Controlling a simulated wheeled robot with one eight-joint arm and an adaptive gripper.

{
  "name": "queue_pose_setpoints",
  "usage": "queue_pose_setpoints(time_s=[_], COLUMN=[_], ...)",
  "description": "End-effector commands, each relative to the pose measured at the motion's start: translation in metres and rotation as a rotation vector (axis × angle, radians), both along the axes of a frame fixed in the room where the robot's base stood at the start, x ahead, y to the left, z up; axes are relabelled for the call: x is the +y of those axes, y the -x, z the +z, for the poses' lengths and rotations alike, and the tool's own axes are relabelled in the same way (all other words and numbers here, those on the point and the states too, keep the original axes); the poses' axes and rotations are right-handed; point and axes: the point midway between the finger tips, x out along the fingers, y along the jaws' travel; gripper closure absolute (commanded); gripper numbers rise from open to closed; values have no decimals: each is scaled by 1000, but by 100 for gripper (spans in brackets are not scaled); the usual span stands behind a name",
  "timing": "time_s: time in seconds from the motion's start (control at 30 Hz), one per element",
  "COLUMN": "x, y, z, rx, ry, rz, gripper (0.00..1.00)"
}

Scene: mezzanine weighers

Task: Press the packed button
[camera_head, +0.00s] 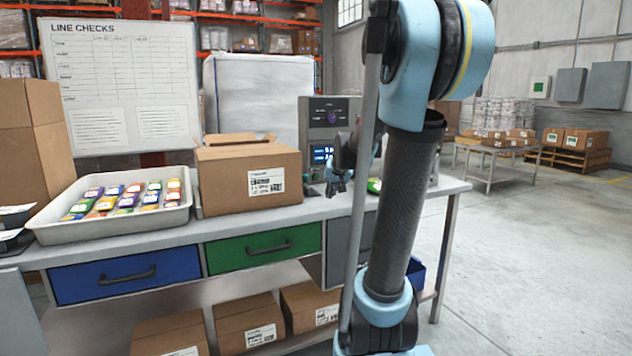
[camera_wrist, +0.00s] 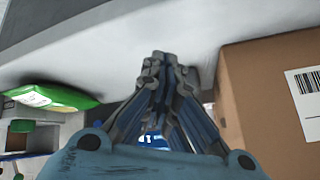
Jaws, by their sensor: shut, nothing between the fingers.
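A grey control unit (camera_head: 313,112) stands at the back of the bench, right of the cardboard box. It has a purple knob (camera_head: 332,117) and a lit blue screen (camera_head: 321,154). I cannot make out which button is the packed one; my arm hides part of the unit. My gripper (camera_head: 335,187) is in front of the unit, low over the bench, beside the box's right side. In the wrist view my gripper (camera_wrist: 164,62) has its fingers together with nothing between them. A blue lit patch (camera_wrist: 152,141) shows behind the fingers there.
The cardboard box (camera_head: 230,180) stands close left of my gripper; it also shows in the wrist view (camera_wrist: 262,95). A green packet (camera_head: 374,186) lies to the right, also in the wrist view (camera_wrist: 50,96). A white tray (camera_head: 120,225) of colourful packets stands left.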

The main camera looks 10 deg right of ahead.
Motion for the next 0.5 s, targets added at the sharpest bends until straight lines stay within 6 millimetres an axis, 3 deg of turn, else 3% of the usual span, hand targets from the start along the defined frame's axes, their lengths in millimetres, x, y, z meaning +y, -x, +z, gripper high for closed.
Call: queue_pose_setpoints(time_s=[0.03, 0.3, 0.5], x=[-1, -7, -11], y=[-17, -98, -136], z=[0, -13, -25], rx=[-4, -26, -35], ry=[-16, -110, -157], rz=[-11, -74, -104], gripper=[100, 100, 100])
